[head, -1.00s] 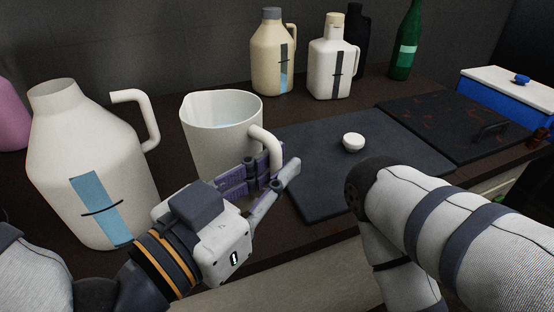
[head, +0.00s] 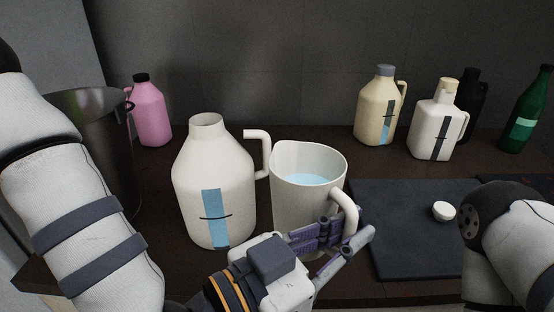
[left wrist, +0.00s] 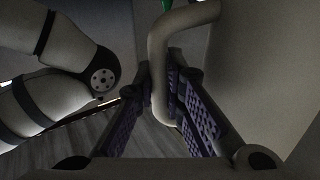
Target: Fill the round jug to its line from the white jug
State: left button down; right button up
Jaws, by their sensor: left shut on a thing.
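The round jug (head: 212,175) stands uncapped on the counter, off-white, with a side handle and a level strip. Blue shows in its strip both above and below the black line. The white jug (head: 300,200), an open pitcher, is upright just right of it, with pale blue liquid inside. My left gripper (head: 338,238) is shut on the white jug's handle, which also shows between the fingers in the left wrist view (left wrist: 158,75). The white jug's base is hidden, so I cannot tell whether it touches the counter. My right gripper is out of view.
A small white cap (head: 444,211) lies on the dark mat (head: 400,235). Behind stand a cream jug (head: 378,110), a square white jug (head: 434,125), a dark jug and a green bottle (head: 527,115). A pink jug (head: 152,112) and a metal pot (head: 100,140) are at left.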

aim_at(305, 193)
pick_arm(q)
jog(key=w+a+t, duration=0.1)
jog(key=w+a+r+n+y, duration=0.1)
jog(key=w+a, duration=0.1)
jog(key=w+a+n+t+y, duration=0.1)
jog(key=w+a, duration=0.1)
jog(key=shift+w+r+t, duration=0.15)
jog(key=shift+r+t, duration=0.05)
jog(key=shift+t, duration=0.1)
jog(key=shift+r, duration=0.15)
